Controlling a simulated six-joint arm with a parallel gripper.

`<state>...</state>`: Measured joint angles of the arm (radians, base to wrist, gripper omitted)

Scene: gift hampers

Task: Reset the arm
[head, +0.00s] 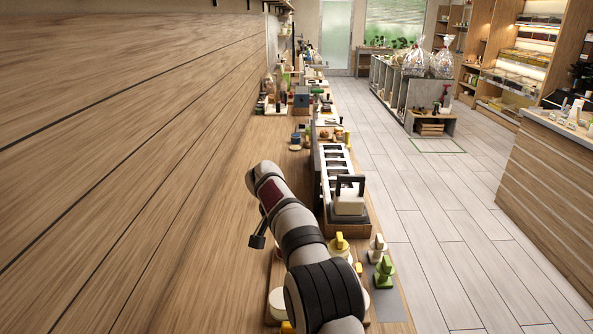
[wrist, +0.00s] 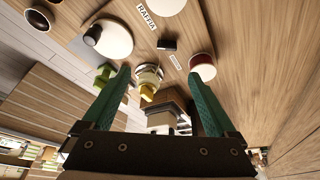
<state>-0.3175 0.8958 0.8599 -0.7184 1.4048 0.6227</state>
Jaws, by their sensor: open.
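My gripper (wrist: 160,76) shows in the wrist view with its two green fingers spread wide and nothing held between them. Beyond the fingertips are a yellow-and-white piece (wrist: 148,88), a red-sided round spool (wrist: 202,67) and a green piece (wrist: 104,74). They look apart from the fingers. In the head view my arm reaches forward over the wooden bench, and the gripper's fingers cannot be made out there.
A wooden bench (head: 230,205) runs along the wall. To the arm's right are a yellow-topped piece (head: 339,243), a white piece (head: 378,249), a green piece (head: 385,273) and a black-handled white block (head: 349,206). A RAFFIA label (wrist: 147,18) lies among round pieces. The tiled aisle (head: 430,215) is clear.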

